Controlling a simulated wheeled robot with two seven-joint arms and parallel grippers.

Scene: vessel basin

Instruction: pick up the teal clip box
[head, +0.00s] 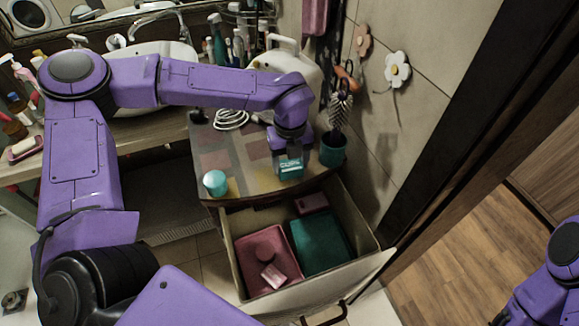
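The teal clip box (290,171) is a small box with a pale marking, at the front right of the patterned cabinet top (222,160). My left gripper (289,151) points down directly over it, at its upper part. The fingers are small and partly hidden against the box, so I cannot tell whether they are open or shut on it. It is also unclear whether the box touches the cabinet top. Only part of my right arm shows at the lower right edge; its gripper is out of view.
A round teal container (215,182) stands left of the box, and a teal cup with a brush (333,150) stands to its right. Below, an open drawer (366,269) holds a pink tray (256,248) and a teal tray (320,243). The tiled wall closes off the right side.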

